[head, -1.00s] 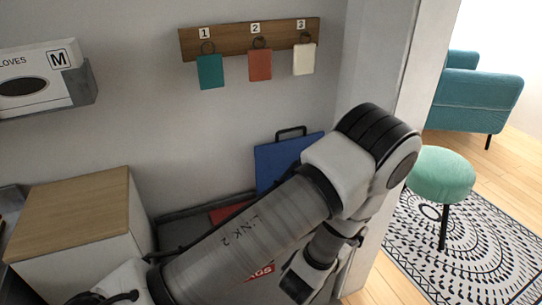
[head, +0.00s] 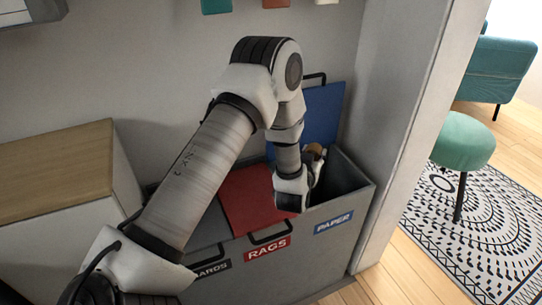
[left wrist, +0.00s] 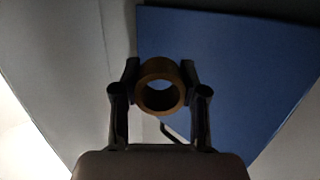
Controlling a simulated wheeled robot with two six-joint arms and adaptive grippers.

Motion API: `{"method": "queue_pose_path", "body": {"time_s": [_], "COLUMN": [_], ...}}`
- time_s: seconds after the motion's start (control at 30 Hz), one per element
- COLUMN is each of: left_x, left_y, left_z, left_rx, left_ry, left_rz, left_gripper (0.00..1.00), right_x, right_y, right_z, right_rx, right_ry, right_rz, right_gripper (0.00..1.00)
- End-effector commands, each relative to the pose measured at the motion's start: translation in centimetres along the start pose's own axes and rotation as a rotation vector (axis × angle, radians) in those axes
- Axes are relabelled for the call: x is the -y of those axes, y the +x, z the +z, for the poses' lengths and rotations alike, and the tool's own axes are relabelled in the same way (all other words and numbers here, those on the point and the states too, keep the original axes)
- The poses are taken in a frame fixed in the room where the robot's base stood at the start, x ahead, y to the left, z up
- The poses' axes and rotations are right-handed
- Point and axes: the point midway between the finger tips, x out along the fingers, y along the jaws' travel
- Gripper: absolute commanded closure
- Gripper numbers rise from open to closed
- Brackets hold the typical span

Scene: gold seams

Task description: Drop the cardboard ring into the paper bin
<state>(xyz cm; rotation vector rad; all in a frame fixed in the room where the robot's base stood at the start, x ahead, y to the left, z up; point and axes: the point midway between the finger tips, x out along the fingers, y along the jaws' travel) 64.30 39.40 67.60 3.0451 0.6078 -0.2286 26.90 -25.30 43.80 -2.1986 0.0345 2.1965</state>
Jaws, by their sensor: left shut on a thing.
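The brown cardboard ring (left wrist: 160,66) is held between the two fingers of my left gripper (left wrist: 160,88) in the left wrist view, its hole facing the camera. In the head view the ring (head: 314,149) shows only in small part beside my left gripper (head: 317,158), which is over the open paper bin. The paper bin (head: 355,206) is the grey right-hand compartment with a blue PAPER label. Its blue lid (head: 322,110) stands raised behind; it fills much of the left wrist view (left wrist: 230,60). My wrist hides part of the opening. My right gripper is out of view.
The red RAGS lid (head: 250,200) is closed, left of the paper bin. Another grey compartment, its label partly hidden by my arm, is further left. A wood-topped cabinet (head: 60,170) stands at the left. A wall edge (head: 402,140) rises close on the right.

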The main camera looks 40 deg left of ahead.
Motion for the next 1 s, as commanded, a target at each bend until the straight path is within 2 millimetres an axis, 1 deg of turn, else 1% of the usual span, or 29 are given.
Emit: {"method": "queue_pose_path", "body": {"time_s": [0.03,0.2,0.3,0.53,0.57,0.6,0.63,0.9,1.0], "left_x": [0.0,0.0,-0.1,-0.1,-0.1,-0.1,-0.1,-0.1,-0.1], "left_y": [0.2,0.5,0.6,0.6,0.6,0.6,0.6,0.6,0.5], "left_z": [1.6,3.7,4.1,4.0,4.0,4.0,4.0,4.0,3.4], "left_rx": [0.001,0.001,0.000,0.000,0.000,0.000,0.000,0.000,-0.001], "left_ry": [0.000,0.000,0.000,0.000,0.000,0.000,0.000,0.000,-0.001], "left_rz": [0.000,0.001,0.001,0.001,0.001,0.001,0.001,0.001,0.001], "left_gripper": [0.71,0.71,0.71,0.71,0.50,0.36,0.28,0.28,0.28], "right_x": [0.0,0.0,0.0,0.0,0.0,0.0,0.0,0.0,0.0], "right_y": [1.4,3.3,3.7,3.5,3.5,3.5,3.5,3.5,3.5], "right_z": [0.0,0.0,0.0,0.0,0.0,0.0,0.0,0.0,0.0], "right_rx": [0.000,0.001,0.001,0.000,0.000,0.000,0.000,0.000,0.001], "right_ry": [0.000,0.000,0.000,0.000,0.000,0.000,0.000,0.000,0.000], "right_rz": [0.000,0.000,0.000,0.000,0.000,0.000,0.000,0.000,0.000], "right_gripper": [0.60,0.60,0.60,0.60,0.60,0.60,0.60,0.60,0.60]}}
